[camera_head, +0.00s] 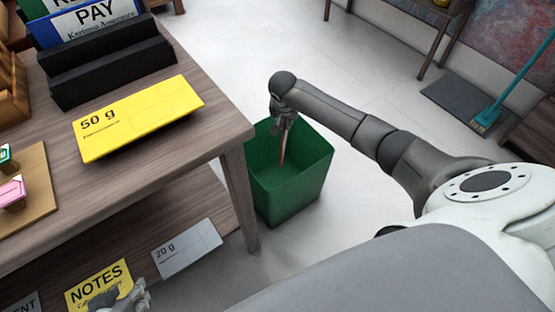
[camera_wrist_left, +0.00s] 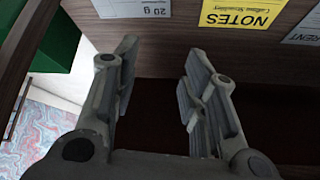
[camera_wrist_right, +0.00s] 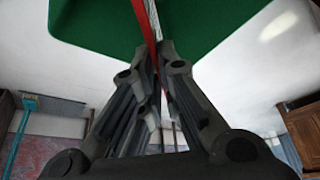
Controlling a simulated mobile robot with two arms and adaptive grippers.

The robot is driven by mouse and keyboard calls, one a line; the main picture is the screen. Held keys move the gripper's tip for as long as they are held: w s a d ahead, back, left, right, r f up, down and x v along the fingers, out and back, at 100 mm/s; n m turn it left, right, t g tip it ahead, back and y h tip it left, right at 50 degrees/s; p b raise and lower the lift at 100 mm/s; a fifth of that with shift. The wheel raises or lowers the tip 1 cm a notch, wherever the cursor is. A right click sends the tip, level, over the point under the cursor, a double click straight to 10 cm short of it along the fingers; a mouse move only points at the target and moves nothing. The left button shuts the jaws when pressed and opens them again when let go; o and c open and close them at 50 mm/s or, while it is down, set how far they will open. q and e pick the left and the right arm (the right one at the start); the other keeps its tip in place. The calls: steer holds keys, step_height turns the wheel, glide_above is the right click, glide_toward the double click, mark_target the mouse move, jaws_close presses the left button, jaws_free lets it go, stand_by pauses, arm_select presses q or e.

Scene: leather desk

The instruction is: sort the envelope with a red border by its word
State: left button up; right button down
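The envelope with a red border (camera_head: 284,148) hangs edge-on from my right gripper (camera_head: 284,112), above and partly within the opening of a green bin (camera_head: 285,195). Its word cannot be read. In the right wrist view, the gripper (camera_wrist_right: 156,55) is shut on the envelope, whose red edge (camera_wrist_right: 151,22) runs up between the fingertips against the green bin (camera_wrist_right: 90,20). My left gripper (camera_head: 130,298) is low at the desk's front. In the left wrist view it (camera_wrist_left: 163,58) is open and empty.
A black rack (camera_head: 110,65) on the desk holds cards, one reading PAY (camera_head: 95,18). A yellow 50 g card (camera_head: 140,118) lies in front. Lower down are a yellow NOTES card (camera_head: 98,285) and a white 20 g card (camera_head: 187,248). The desk leg (camera_head: 240,195) stands beside the bin.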

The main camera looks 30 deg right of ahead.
steer(key=shift+f+b, duration=0.45)
steer(key=shift+f, duration=0.1)
arm_select(q)
steer(key=shift+w+d+r+t+h, duration=0.1)
steer(key=shift+w+d+r+t, duration=0.25)
steer(key=shift+w, duration=0.4)
steer(key=shift+w+d+r+t+h, duration=0.1)
steer(key=shift+w+d+r+t, duration=0.2)
steer(key=shift+w+t, duration=0.4)
steer(key=shift+w+d+r+t+h, duration=0.15)
steer(key=shift+w+r+t, duration=0.25)
steer(key=shift+w, duration=0.45)
arm_select(e)
steer(key=shift+f, duration=0.15)
steer(key=c, duration=1.6)
jaws_free()
steer(key=shift+o, duration=0.2)
steer(key=v, duration=1.2)
